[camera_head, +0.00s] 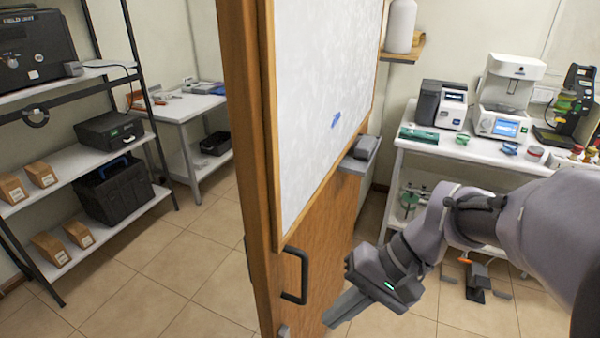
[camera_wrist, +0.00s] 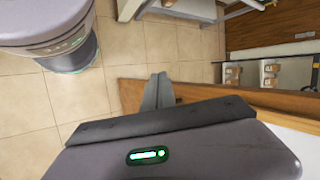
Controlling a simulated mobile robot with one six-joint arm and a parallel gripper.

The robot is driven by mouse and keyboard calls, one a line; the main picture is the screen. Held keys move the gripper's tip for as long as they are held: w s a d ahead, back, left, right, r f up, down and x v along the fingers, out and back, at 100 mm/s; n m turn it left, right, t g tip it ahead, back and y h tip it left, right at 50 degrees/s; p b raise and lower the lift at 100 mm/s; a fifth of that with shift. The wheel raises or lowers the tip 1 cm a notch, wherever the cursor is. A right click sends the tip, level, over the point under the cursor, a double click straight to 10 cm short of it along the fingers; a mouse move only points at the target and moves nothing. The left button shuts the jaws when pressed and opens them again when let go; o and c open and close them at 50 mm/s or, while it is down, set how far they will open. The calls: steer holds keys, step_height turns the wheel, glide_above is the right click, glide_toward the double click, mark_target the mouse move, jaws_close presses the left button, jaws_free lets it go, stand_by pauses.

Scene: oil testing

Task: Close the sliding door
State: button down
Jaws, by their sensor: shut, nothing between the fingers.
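The sliding door (camera_head: 336,230) is a wooden panel seen nearly edge-on in the middle of the head view, with a white board on its upper part. A black bar handle (camera_head: 297,276) sits low near its front edge. My gripper (camera_head: 328,321) is shut and empty, low to the right of the handle and apart from it, pointing down-left toward the door. In the wrist view my gripper's fingers (camera_wrist: 157,76) are together beside the door's wooden face (camera_wrist: 200,91). The handle cannot be made out there. Whether the fingertips touch the door is unclear.
Left of the door stand a shelf rack (camera_head: 75,172) with boxes and a small white table (camera_head: 180,108). Right of it is a bench (camera_head: 455,150) with lab instruments. Tiled floor (camera_head: 180,262) lies open left of the door.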

steer(key=w+d+f+m+t+y+b, duration=0.1)
steer(key=w+d+f+t+y, duration=0.15)
steer(key=w+f+y, duration=0.4)
steer(key=w+d+f+m+t+y+b, duration=0.15)
steer(key=w+d+f+y, duration=0.25)
steer(key=w+f, duration=0.5)
steer(key=b, duration=0.2)
glide_toward(285, 289)
steer(key=shift+t, duration=0.3)
steer(key=w+a, duration=0.1)
steer(key=w, duration=0.1)
steer(key=w+a+f, duration=0.1)
steer(key=w, duration=0.1)
steer(key=shift+a, duration=0.3)
steer(key=s+a, duration=0.1)
steer(key=s+a+r+b, duration=0.1)
steer(key=s, duration=0.1)
steer(key=shift+s, duration=0.15)
